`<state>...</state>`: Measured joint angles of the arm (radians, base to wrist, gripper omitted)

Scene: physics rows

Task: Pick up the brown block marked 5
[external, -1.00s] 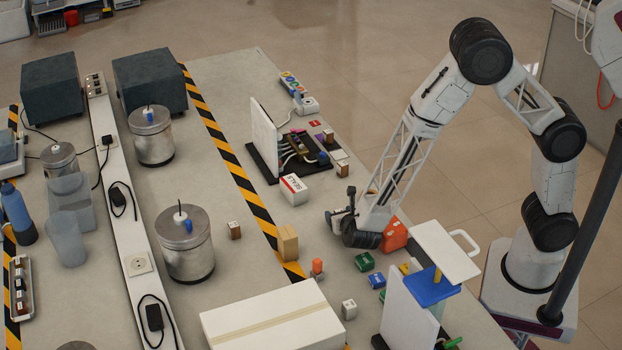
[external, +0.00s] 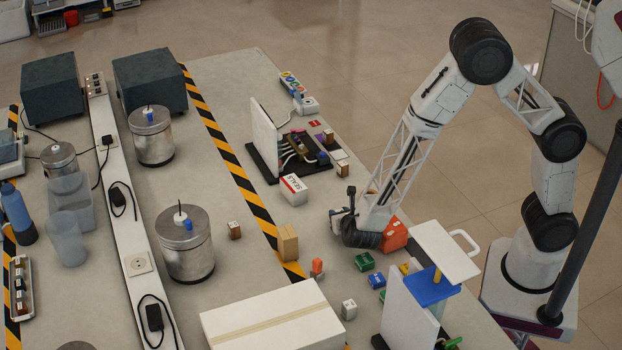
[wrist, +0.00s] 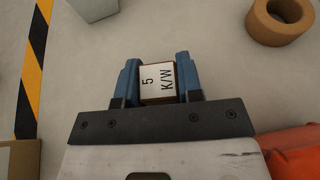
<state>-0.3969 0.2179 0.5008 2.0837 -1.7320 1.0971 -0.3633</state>
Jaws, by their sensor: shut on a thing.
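The brown block marked 5 (wrist: 158,83) shows in the wrist view, its white top label reading "5 K/W". My gripper (wrist: 158,80) is shut on it, with one blue finger on its left side and one on its right. In the external view my gripper (external: 342,222) is low over the table, between the white SEALS box and the orange object. The block is hidden there behind the gripper. I cannot tell whether the block touches the table.
The white SEALS box (external: 294,189) stands just beyond my gripper. An orange object (external: 394,236) lies beside it, near green (external: 365,262) and blue (external: 377,281) blocks. A tan tape roll (wrist: 281,19) lies at upper right in the wrist view. A tan block (external: 288,243) stands to the left.

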